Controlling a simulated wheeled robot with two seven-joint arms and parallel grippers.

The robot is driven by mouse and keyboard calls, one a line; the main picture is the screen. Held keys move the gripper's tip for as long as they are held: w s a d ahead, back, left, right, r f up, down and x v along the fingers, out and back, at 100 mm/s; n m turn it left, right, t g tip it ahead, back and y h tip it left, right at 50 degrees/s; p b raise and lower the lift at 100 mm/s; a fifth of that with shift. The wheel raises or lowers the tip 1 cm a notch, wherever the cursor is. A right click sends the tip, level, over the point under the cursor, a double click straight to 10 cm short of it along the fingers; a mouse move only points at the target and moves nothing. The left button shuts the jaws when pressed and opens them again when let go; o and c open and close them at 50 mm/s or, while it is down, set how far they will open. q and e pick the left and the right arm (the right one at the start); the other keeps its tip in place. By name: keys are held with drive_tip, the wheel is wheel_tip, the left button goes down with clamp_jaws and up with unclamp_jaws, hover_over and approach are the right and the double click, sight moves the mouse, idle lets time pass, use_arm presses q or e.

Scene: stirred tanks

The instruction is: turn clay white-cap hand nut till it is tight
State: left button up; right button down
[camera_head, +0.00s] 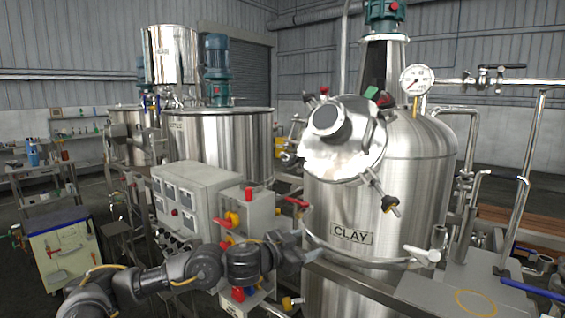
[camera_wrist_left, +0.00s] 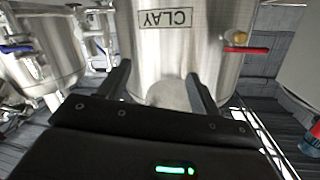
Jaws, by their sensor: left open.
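The CLAY tank (camera_head: 412,200) is a tall steel vessel with a name plate (camera_head: 351,233). Its round lid (camera_head: 372,148) is tilted toward me. Several clamp knobs sit around the lid. My left gripper (camera_head: 300,245) is low in front of the tank, left of and below that knob. In the left wrist view my gripper (camera_wrist_left: 160,88) is open and empty, facing the tank wall (camera_wrist_left: 178,60). No hand nut shows there.
A grey control box (camera_head: 190,200) and a valve box with red handles (camera_head: 245,215) stand left of the tank, close to my left arm. A white-handled lever (camera_head: 422,254) and a steel rail are at the tank's front. Pipes (camera_head: 520,190) stand right.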

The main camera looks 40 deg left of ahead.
use_arm(q)
drive_tip(key=s+a+r+t, duration=0.1)
drive_tip(key=a+r, duration=0.7)
drive_tip(key=r, duration=0.4)
drive_tip(key=n+t, duration=0.1)
drive_tip(key=n, duration=0.1)
approach(285, 159)
drive_tip(key=shift+y, duration=0.3)
drive_tip(key=w+p, duration=0.1)
drive_tip(key=w, duration=0.1)
drive_tip(key=w+p, duration=0.2)
drive_tip(key=w, duration=0.1)
drive_tip(key=w+p, duration=0.2)
drive_tip(key=w, duration=0.1)
drive_tip(key=shift+d, duration=0.35)
drive_tip(key=shift+w+d, duration=0.1)
drive_tip(key=shift+w, duration=0.4)
drive_tip(key=c, duration=1)
